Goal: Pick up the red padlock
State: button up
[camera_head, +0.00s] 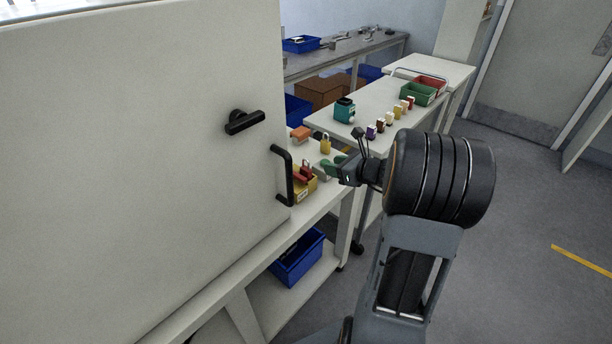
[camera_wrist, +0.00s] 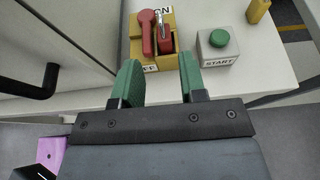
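The red padlock (camera_wrist: 165,43), with a silver shackle, is in the wrist view beside a red lever (camera_wrist: 148,32). Both are at a yellow switch box (camera_wrist: 137,48) with ON and OFF labels. In the head view the yellow box (camera_head: 304,195) stands on the white bench with red parts on top; padlock and lever are hard to tell apart there. My gripper (camera_wrist: 160,73) has green fingers spread apart, with nothing between them. It is short of the box, roughly in line with the padlock. In the head view it (camera_head: 334,165) is right of the box.
A grey START box (camera_wrist: 217,47) with a green button stands right of the switch box. A yellow padlock (camera_head: 325,144) stands behind. A large pale cabinet panel with a black handle (camera_head: 284,176) is close on the left. A second bench holds small coloured items and bins (camera_head: 418,94).

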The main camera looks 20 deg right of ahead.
aim_at(308, 160)
jog(key=x, duration=1.2)
jog(key=shift+w+r+p, duration=0.15)
jog(key=shift+w+p, duration=0.1)
jog(key=shift+p, duration=0.05)
jog(key=shift+c, duration=0.2)
grip_shut()
